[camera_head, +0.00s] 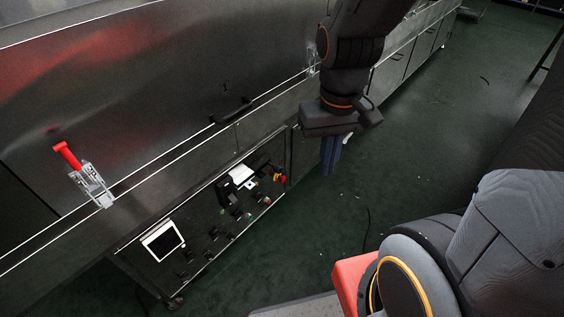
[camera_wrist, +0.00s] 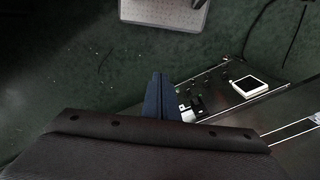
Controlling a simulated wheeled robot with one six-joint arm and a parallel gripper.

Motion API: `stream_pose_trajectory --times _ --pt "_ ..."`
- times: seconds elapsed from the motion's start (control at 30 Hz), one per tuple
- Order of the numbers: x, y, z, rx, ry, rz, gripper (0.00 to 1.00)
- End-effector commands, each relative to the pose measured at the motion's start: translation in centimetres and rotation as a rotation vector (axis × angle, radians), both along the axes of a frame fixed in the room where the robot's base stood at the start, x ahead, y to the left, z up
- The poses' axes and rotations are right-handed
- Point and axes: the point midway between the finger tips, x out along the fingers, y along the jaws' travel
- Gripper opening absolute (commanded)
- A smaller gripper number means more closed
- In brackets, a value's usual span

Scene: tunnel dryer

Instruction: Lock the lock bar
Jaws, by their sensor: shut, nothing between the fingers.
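A toggle clamp with a red handle, which looks like the lock bar (camera_head: 83,177), is mounted on the metal side of the dryer at the left of the head view. Its red handle points up and to the left. My gripper (camera_head: 329,157) hangs pointing down at the upper middle, well to the right of the clamp and apart from it. Its blue fingers are together and empty. The fingers also show in the wrist view (camera_wrist: 158,98).
A control panel (camera_head: 208,228) with a white screen (camera_head: 162,241), knobs and a red-yellow switch sits below the ledge. A black handle (camera_head: 232,111) is on the dryer wall (camera_head: 150,90). Another metal latch (camera_head: 311,62) is partly behind my arm. The green floor (camera_head: 340,210) is mostly clear.

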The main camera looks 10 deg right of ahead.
Motion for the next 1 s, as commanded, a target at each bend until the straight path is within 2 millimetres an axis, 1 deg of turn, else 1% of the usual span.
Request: stream_pose_trajectory --times 0.07,0.13,0.17,0.27,0.3,0.37,0.4,0.47,0.5,0.57,0.6,0.67,0.7,0.8,0.83,0.9,1.0 --pt "0.4 0.0 -0.2 0.001 0.001 -0.008 0.0" --pt "1.6 -0.1 -0.8 0.004 0.005 -0.031 0.0" --pt "2.4 -0.1 -1.1 0.006 0.009 -0.048 0.0" --pt "6.3 -0.3 -3.1 0.015 0.025 -0.128 0.0" --pt "8.3 -0.4 -4.1 0.02 0.034 -0.173 0.0" --pt "11.5 -0.6 -5.9 0.029 0.05 -0.247 0.0" --pt "13.8 -0.8 -7.2 0.036 0.06 -0.299 0.0" --pt "17.0 -1.1 -9.2 0.045 0.076 -0.376 0.0" --pt "19.1 -1.3 -10.6 0.051 0.088 -0.426 0.0" --pt "22.2 -1.6 -12.8 0.061 0.105 -0.501 0.0" --pt "24.2 -1.9 -14.4 0.066 0.118 -0.551 0.0" --pt "27.0 -2.2 -16.8 0.075 0.136 -0.624 0.0" --pt "28.8 -2.5 -18.3 0.081 0.148 -0.671 0.0" --pt "32.7 -3.1 -22.1 0.095 0.175 -0.778 0.0" --pt "33.6 -3.3 -23.1 0.098 0.183 -0.806 0.0" --pt "35.5 -3.6 -25.1 0.104 0.199 -0.861 0.0" --pt "37.3 -4.0 -27.2 0.112 0.215 -0.921 0.0"
